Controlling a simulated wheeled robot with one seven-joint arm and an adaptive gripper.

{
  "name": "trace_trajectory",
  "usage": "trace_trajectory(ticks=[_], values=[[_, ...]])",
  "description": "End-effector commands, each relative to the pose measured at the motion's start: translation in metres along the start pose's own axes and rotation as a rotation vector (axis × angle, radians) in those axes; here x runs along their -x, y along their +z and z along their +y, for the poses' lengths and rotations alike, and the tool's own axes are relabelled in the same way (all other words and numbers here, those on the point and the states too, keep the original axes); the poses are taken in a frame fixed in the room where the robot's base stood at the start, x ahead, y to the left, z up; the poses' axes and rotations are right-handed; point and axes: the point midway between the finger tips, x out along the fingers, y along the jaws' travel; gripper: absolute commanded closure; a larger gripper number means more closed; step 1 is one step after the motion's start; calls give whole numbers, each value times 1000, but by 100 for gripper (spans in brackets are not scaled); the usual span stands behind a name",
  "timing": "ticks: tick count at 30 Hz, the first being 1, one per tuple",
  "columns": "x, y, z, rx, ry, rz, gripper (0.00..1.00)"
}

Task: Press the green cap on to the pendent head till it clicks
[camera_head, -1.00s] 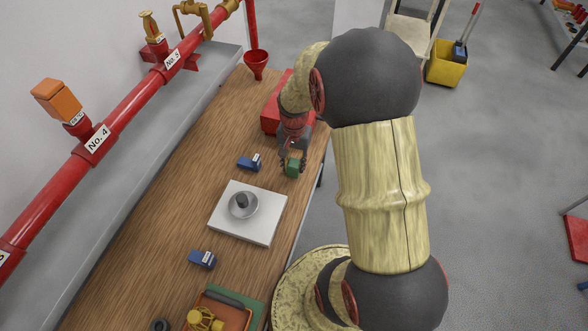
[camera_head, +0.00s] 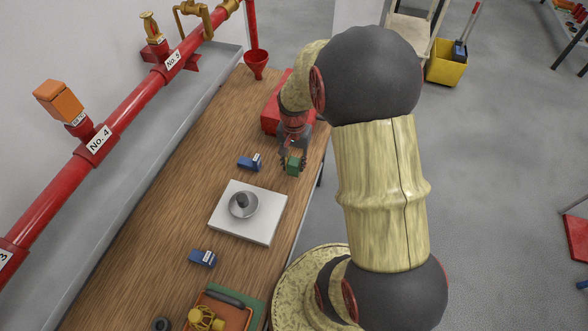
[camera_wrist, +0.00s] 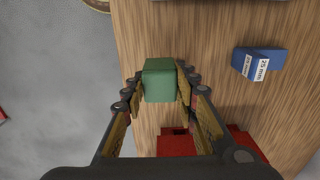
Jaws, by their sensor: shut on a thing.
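The green cap (camera_head: 293,164) is a small green block between the fingers of my gripper (camera_head: 291,160), near the right edge of the wooden bench. The wrist view also shows the cap (camera_wrist: 159,80) at the fingertips, with a finger on each side; my gripper (camera_wrist: 160,84) is shut on it. The pendent head (camera_head: 242,202) appears to be the small grey part on a round silver plate in the white square panel (camera_head: 226,226). It stands nearer the camera than my gripper, lower left of it, apart from the cap. It is not identifiable in the wrist view.
A blue block marked 25 mm (camera_wrist: 258,64) lies beside the cap; another blue block (camera_head: 202,259) lies nearer. A red box (camera_head: 272,112) is behind my gripper. A red pipe (camera_head: 125,111) runs along the left. An orange tray (camera_head: 233,316) stands at the front.

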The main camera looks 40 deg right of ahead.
Motion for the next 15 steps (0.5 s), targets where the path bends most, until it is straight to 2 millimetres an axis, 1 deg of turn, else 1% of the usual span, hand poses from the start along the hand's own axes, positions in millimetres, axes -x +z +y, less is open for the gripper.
trace_trajectory(ticks=[1,3,15], values=[[6,0,0,0,0,0,97],[11,0,0,0,0,0,97],[34,0,0,0,0,0,97]])
